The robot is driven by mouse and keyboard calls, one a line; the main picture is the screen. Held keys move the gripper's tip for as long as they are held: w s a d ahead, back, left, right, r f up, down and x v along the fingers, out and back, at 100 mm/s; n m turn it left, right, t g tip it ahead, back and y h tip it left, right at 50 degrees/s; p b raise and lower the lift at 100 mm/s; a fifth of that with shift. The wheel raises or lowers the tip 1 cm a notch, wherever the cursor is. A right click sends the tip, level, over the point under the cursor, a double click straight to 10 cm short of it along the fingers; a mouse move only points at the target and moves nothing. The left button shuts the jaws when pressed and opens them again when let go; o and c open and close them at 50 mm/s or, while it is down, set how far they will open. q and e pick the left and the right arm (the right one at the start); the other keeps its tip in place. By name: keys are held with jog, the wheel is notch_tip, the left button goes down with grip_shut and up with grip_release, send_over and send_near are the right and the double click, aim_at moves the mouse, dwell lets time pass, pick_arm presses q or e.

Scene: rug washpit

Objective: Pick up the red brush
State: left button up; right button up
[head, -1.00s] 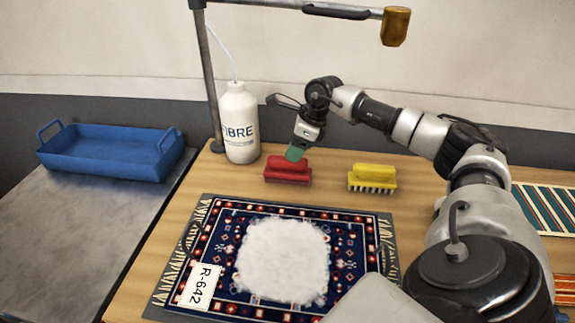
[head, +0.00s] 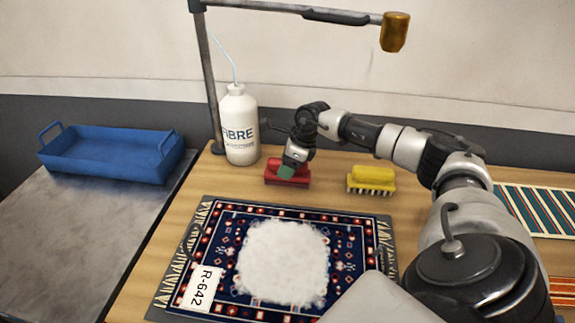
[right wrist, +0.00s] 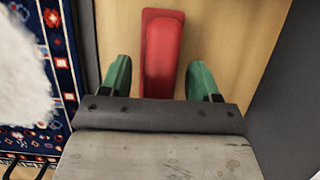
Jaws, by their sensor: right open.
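The red brush (head: 279,173) lies on the wooden table behind the rug, between the white bottle and the yellow brush. My right gripper (head: 287,172) is over it in the head view and hides part of its top. In the right wrist view the red brush (right wrist: 162,52) runs lengthwise between the two green fingertips of the right gripper (right wrist: 160,80). The fingers are open, one on each side, with a gap showing beside the brush. Whether they reach down to its grip height I cannot tell. My left gripper is not in view.
A yellow brush (head: 371,179) stands just right. A white FIBRE bottle (head: 240,125) with a straw is close behind left, near a lamp post (head: 207,75). A rug (head: 228,225) with white foam (head: 285,262) lies in front. A blue tray (head: 110,155) sits on the grey side table.

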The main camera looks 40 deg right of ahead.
jog(key=shift+f, duration=0.25)
jog(key=shift+c, duration=0.3)
jog(key=c, duration=0.7)
jog(key=shift+r, duration=0.1)
jog(key=shift+r, duration=0.4)
notch_tip(320, 180, up, 4)
jog(key=shift+s+b, duration=0.15)
jog(key=shift+b, duration=0.35)
jog(key=s+r+b, duration=0.1)
jog(key=s+r, duration=0.1)
jog(key=s, duration=0.1)
jog(key=s+r, duration=0.2)
jog(key=s, duration=0.2)
jog(key=s+a+r+b, duration=0.1)
jog(key=s+r, duration=0.1)
jog(key=s, duration=0.2)
jog(key=shift+s+r+b, duration=0.2)
jog(key=shift+r+b, duration=0.1)
